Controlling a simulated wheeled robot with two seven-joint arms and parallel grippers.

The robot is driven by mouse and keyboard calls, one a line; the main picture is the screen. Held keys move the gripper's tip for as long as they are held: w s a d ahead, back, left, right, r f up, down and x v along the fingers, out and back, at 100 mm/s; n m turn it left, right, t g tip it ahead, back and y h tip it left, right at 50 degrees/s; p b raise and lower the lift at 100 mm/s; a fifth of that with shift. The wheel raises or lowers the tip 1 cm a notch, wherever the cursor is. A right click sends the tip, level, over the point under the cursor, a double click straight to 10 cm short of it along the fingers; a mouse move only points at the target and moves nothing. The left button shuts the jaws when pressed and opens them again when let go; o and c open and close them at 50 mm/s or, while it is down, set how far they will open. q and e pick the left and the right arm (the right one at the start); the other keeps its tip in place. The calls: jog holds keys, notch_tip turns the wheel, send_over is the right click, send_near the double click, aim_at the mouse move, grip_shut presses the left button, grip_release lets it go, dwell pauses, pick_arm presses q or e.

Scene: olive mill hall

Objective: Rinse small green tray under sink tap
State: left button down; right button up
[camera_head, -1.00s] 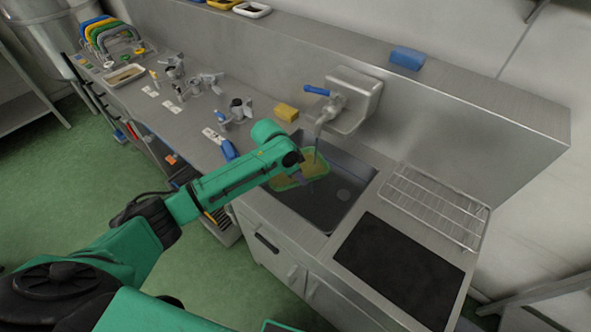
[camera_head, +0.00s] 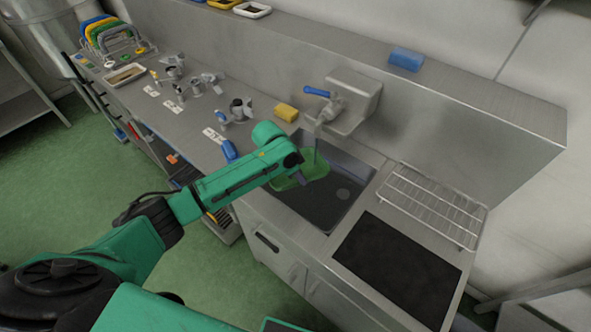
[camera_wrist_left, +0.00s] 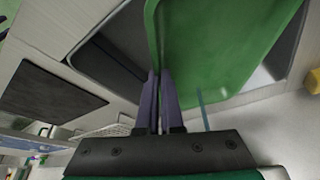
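The small green tray (camera_head: 316,167) is held over the sink basin (camera_head: 336,205), under the tap (camera_head: 328,112). A thin stream of water (camera_head: 316,150) comes down from the spout onto it. My left gripper (camera_head: 301,180) holds the tray by its edge. In the left wrist view, the purple fingers (camera_wrist_left: 161,88) are shut on the rim of the tray (camera_wrist_left: 215,45), whose visible face looks plain green. The water stream (camera_wrist_left: 203,108) also shows there, beside the fingers. My right gripper is not in view.
The blue tap lever (camera_head: 316,91) sits above the spout. A yellow sponge (camera_head: 286,112) lies left of the sink. A wire rack (camera_head: 432,205) and a dark mat (camera_head: 398,268) are on the right. A blue block (camera_head: 406,59) lies on the ledge.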

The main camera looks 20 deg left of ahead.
aim_at(291, 185)
pick_arm(q)
jog(key=shift+s+a+r+p, duration=0.1)
jog(key=shift+s+a+p, duration=0.25)
jog(key=shift+s+p, duration=0.35)
jog(key=shift+s+a+r+p, duration=0.1)
jog(key=shift+s+a+p, duration=0.2)
jog(key=shift+s+p, duration=0.35)
jog(key=shift+s+a+r+p, duration=0.1)
jog(key=shift+s+a+p, duration=0.25)
jog(key=shift+s+p, duration=0.35)
jog(key=shift+s+a+p, duration=0.15)
jog(key=shift+s+p, duration=0.05)
jog(key=shift+p, duration=0.3)
jog(key=shift+s+a+f, duration=0.15)
jog(key=shift+s+a, duration=0.2)
jog(key=shift+s, duration=0.35)
jog(key=shift+s+a+f, duration=0.15)
jog(key=shift+s+a, duration=0.15)
jog(key=shift+s, duration=0.35)
jog(key=s+a+r, duration=0.2)
jog(key=s+r, duration=0.2)
jog(key=shift+s, duration=0.25)
jog(key=shift+a, duration=0.1)
